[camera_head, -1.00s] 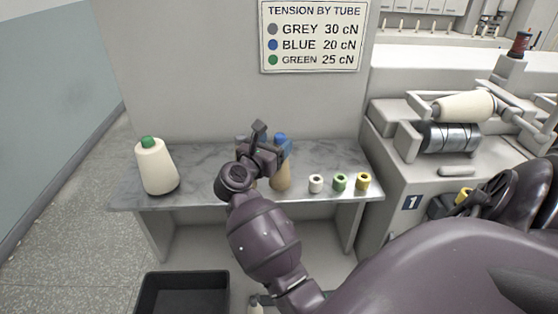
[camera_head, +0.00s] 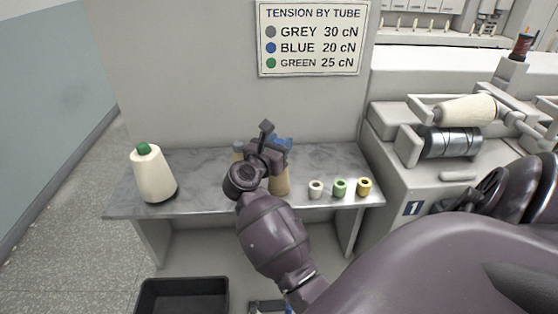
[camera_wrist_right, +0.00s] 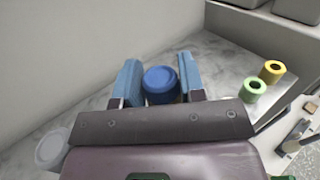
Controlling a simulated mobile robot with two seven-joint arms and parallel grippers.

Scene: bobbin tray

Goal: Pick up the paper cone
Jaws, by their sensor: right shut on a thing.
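A tan paper cone (camera_head: 281,181) with a blue top stands on the grey marble shelf, partly hidden by my right gripper (camera_head: 279,143). In the right wrist view its round blue top (camera_wrist_right: 160,84) sits between the two blue finger pads of my right gripper (camera_wrist_right: 159,78). The gripper is shut on the cone near its top. I cannot tell whether its base is touching the shelf. A grey-topped thing (camera_head: 239,149) stands just left, mostly hidden behind my wrist; its grey top (camera_wrist_right: 52,149) also shows in the right wrist view. My left gripper is not in view.
A cream yarn cone with a green tip (camera_head: 153,176) stands at the shelf's left. White (camera_head: 315,189), green (camera_head: 340,188) and yellow (camera_head: 364,187) small tubes line the right front. A black bin (camera_head: 183,294) is below. A machine (camera_head: 440,170) borders the right.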

